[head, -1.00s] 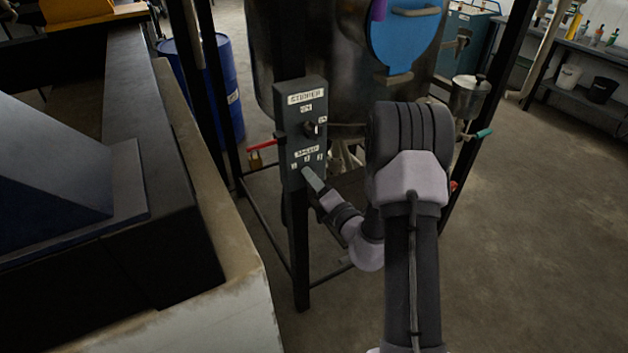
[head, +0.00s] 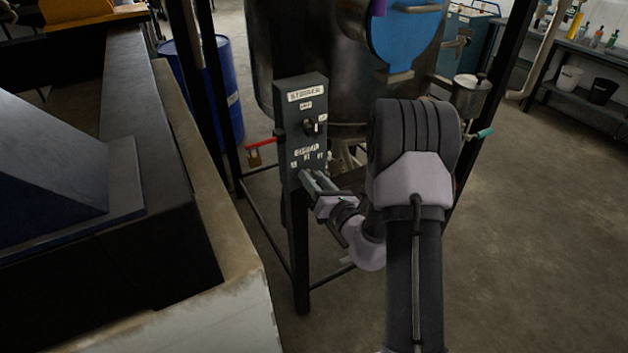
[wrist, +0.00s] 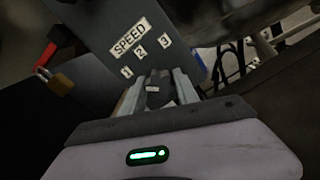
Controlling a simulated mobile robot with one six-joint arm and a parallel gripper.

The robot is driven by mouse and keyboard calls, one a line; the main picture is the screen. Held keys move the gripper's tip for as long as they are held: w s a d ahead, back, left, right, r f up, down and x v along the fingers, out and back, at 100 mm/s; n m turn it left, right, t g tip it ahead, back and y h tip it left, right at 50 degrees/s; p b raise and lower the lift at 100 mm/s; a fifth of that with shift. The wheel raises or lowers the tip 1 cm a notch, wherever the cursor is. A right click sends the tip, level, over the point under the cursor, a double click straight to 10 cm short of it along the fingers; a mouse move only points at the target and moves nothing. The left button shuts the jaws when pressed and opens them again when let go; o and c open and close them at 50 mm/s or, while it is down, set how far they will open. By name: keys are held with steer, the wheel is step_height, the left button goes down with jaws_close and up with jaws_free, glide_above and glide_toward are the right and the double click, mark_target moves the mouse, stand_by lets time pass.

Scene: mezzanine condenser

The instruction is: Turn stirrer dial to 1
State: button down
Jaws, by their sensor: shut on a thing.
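The stirrer control box (head: 289,103) is a dark upright panel on a post. Its lower part carries the SPEED label (wrist: 128,37) with the marks 1, 2 and 3 below it. The stirrer dial (wrist: 158,93) is a small black knob under these marks, with a pale mark on it. My gripper (head: 312,179) reaches it from the lower right. In the wrist view its two fingers (wrist: 158,84) stand on either side of the dial, shut on it. The fingers partly hide the dial, and I cannot tell which number it points to.
Another black knob (head: 311,126) sits higher on the box. A red lever with a brass padlock (head: 254,158) is left of it. A large metal tank (head: 345,55) stands behind. Frame posts surround the box, and a pale-edged bench (head: 215,225) lies to the left.

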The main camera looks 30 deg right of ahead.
stand_by(0.5)
steer(key=c, duration=0.9)
jaws_free()
steer(key=s+p, duration=0.5)
steer(key=s, duration=1.2)
steer(key=shift+s+d, duration=0.25)
steer(key=shift+d, duration=0.05)
